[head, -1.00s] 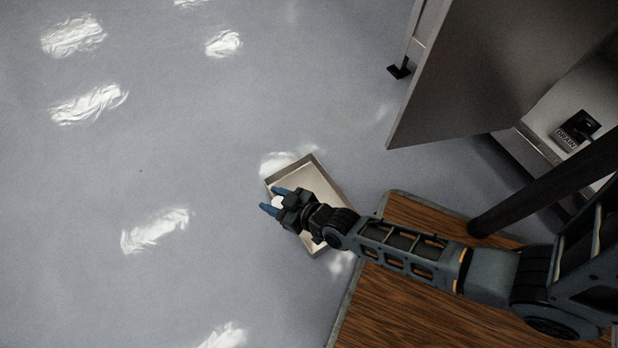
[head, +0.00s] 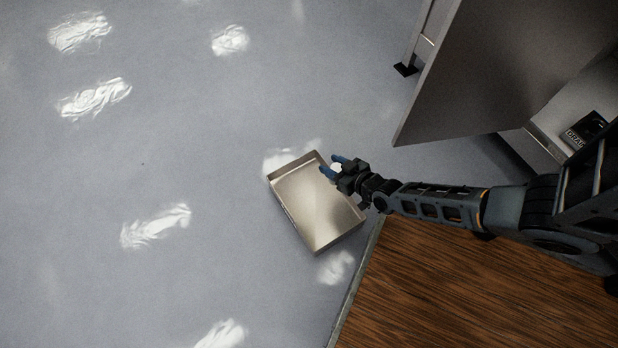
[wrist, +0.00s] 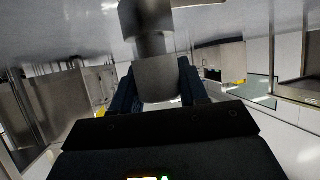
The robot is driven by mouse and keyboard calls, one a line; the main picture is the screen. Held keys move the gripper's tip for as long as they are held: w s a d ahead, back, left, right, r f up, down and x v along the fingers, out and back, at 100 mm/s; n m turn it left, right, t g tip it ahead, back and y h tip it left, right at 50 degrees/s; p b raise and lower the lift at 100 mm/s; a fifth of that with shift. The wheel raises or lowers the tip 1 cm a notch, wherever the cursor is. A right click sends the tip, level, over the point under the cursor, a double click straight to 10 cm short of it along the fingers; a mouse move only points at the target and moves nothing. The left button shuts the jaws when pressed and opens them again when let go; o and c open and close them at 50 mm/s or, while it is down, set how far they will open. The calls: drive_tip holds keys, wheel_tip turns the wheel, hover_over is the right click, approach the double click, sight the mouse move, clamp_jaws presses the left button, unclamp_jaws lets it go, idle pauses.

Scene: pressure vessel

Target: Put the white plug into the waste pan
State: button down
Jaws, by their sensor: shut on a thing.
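The white plug (head: 336,168) is held between the blue fingers of my gripper (head: 330,165). In the wrist view the plug (wrist: 157,78) looks grey and stepped, with a finger on each side of its lower part. The waste pan (head: 312,207) is a shallow, open metal tray, and its visible inside is empty. In the head view my gripper appears at the pan's upper right edge, above it. Its exact height over the pan cannot be told.
A wooden platform (head: 440,290) fills the lower right. A large grey panel (head: 490,70) and a box with a partly hidden label (head: 585,130) are at the upper right. The grey floor (head: 140,165) to the left is open, with bright light patches.

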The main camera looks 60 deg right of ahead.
drive_tip(key=w+a+f+b, duration=0.1)
drive_tip(key=w+f+b, duration=0.1)
drive_tip(key=f, duration=0.1)
drive_tip(key=w+a+f+b, duration=0.1)
drive_tip(key=w+a+f, duration=0.1)
drive_tip(key=f, duration=0.1)
drive_tip(key=w+a+f+b, duration=0.1)
drive_tip(key=w+f+b, duration=0.1)
drive_tip(key=f, duration=0.1)
drive_tip(key=shift+w+a+b, duration=0.2)
drive_tip(key=shift+w+b, duration=0.05)
drive_tip(key=shift+b, duration=0.1)
drive_tip(key=shift+r, duration=0.15)
drive_tip(key=c, duration=0.6)
unclamp_jaws()
drive_tip(key=p+v, duration=0.7)
drive_tip(key=v, duration=0.5)
drive_tip(key=s+a+r+n+t+y, duration=0.1)
drive_tip(key=s+a+r, duration=0.2)
drive_tip(key=r, duration=1.1)
drive_tip(key=s+a+r+n+t+y, duration=0.1)
drive_tip(key=a+r, duration=0.5)
drive_tip(key=r, duration=0.9)
drive_tip(key=s+a+r+n+y, duration=0.2)
drive_tip(key=s+a+r, duration=0.3)
drive_tip(key=r, duration=1)
drive_tip(key=shift+s+a+t, duration=0.35)
drive_tip(key=shift+s+t, duration=0.05)
drive_tip(key=shift+s, duration=0.15)
